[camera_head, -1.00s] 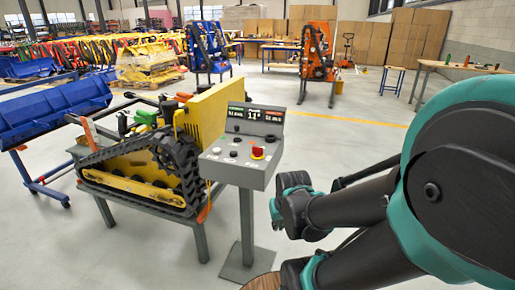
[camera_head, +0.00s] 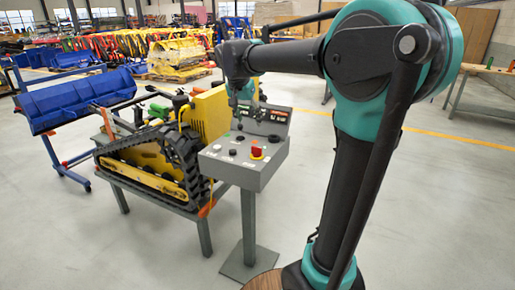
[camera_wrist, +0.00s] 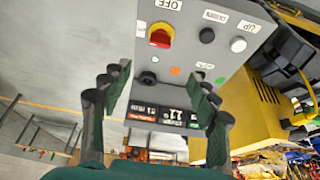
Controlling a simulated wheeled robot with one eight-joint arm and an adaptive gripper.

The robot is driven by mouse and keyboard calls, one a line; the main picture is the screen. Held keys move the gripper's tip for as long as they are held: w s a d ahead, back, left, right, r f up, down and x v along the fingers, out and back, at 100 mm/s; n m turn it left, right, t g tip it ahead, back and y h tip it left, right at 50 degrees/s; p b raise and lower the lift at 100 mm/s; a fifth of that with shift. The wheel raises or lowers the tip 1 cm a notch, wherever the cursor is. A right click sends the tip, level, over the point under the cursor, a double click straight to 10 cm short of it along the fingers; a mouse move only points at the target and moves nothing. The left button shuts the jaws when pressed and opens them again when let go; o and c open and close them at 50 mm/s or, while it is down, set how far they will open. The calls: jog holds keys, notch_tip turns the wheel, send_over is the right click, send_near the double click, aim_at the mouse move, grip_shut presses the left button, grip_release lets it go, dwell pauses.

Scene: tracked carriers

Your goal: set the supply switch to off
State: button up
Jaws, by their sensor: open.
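The supply switch is likely the red rotary handle on a yellow base (camera_head: 257,152), at the front right of the grey control box (camera_head: 258,175). In the wrist view the red handle (camera_wrist: 160,38) sits beside an OFF label, which reads upside down; I cannot tell its set position for sure. My gripper (camera_head: 246,112) is over the back of the box, near its display. In the wrist view my gripper (camera_wrist: 158,74) has its fingers spread, with nothing held. The red switch lies just beyond the fingertips, apart from them.
The panel also carries a black button (camera_wrist: 207,35), a white button (camera_wrist: 238,44), small lights and a display (camera_wrist: 170,114). A yellow and black tracked carrier (camera_head: 150,165) stands on a bench left of the box.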

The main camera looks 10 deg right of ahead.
aim_at(256, 147)
jog(key=x, duration=1.6)
jog(key=shift+f, duration=0.35)
jog(key=shift+s, duration=0.1)
jog(key=shift+c, duration=0.2)
jog(key=c, duration=1.1)
